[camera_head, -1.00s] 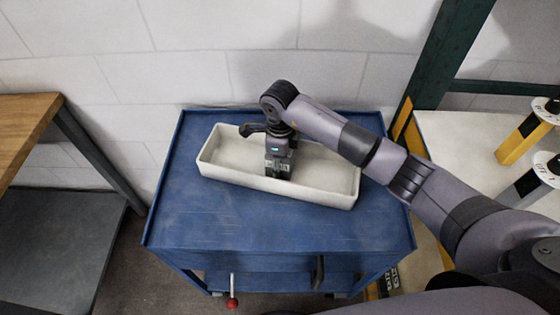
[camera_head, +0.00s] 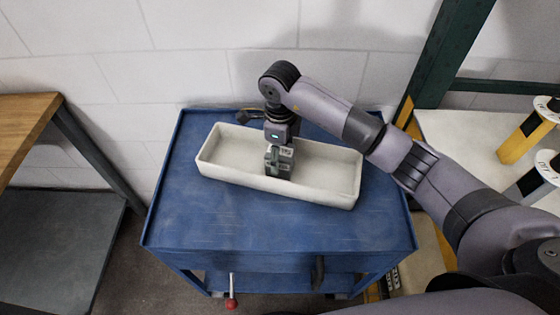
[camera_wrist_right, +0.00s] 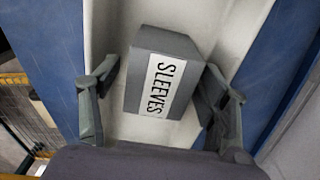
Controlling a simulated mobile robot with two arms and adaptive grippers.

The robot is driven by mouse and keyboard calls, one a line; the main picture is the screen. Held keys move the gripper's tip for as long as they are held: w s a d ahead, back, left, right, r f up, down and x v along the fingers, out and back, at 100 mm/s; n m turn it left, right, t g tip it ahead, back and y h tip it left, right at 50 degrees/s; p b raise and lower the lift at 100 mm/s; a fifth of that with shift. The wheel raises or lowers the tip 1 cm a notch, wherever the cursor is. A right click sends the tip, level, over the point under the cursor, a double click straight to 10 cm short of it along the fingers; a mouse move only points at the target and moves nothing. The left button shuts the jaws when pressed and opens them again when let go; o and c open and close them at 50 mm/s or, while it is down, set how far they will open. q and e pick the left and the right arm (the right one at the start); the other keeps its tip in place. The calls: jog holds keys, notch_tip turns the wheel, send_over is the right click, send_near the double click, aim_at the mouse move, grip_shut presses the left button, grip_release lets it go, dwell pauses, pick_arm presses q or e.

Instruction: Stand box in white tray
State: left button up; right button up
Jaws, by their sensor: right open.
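The white tray (camera_head: 330,185) lies on a blue cart top. In the right wrist view the box (camera_wrist_right: 160,82) shows a label reading "SLEEVES". My right gripper (camera_head: 274,150) is above the box, pointing down. The box's underside is hidden. My left gripper is not in view.
The blue cart top (camera_head: 215,225) has free room in front of the tray. A wooden-topped bench (camera_head: 25,125) stands at left. At right, a pale surface (camera_head: 465,140) carries a yellow-and-black item (camera_head: 520,138). A wall is behind the cart.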

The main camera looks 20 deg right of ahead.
notch_tip(320, 180, up, 8)
jog(key=shift+r+b, duration=0.1)
jog(key=shift+b, duration=0.6)
